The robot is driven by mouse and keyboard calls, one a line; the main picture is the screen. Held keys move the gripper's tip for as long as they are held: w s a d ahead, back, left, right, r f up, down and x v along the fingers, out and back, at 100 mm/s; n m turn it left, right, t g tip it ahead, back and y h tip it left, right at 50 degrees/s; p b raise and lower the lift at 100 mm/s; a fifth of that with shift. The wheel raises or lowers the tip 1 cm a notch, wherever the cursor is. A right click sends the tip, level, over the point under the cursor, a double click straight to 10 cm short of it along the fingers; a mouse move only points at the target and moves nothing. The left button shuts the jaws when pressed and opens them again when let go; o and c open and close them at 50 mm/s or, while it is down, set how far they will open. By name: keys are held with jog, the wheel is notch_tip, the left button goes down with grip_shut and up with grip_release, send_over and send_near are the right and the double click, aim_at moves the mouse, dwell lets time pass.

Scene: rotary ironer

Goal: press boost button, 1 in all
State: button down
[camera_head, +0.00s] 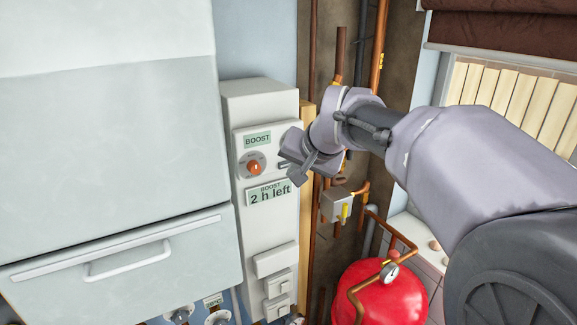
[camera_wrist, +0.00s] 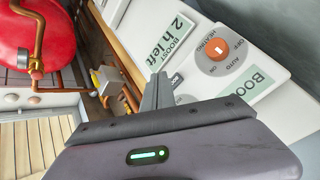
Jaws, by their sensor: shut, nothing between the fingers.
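The white control box (camera_head: 268,219) has a BOOST label (camera_head: 257,140), an orange rotary knob (camera_head: 255,167) and a display reading "BOOST 2 h left" (camera_head: 269,193). The wrist view shows the same knob (camera_wrist: 217,49) and display (camera_wrist: 171,37). My gripper (camera_head: 286,160) is shut and empty, its tips at the panel's right side, level with the knob. Contact cannot be told.
A large pale cabinet (camera_head: 110,150) with a handle stands left of the box. Copper pipes, a valve box (camera_head: 337,205) and a red tank (camera_head: 385,296) are to the right. Small switches (camera_head: 278,285) sit low on the box. A slatted window blind (camera_head: 510,95) is at right.

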jog(key=shift+s+d+b, duration=0.7)
jog(key=shift+s+b, duration=0.05)
jog(key=shift+s, duration=0.3)
jog(key=shift+s+d+b, duration=0.7)
jog(key=shift+s+b, duration=0.05)
jog(key=shift+s, duration=0.25)
jog(key=shift+f, duration=0.1)
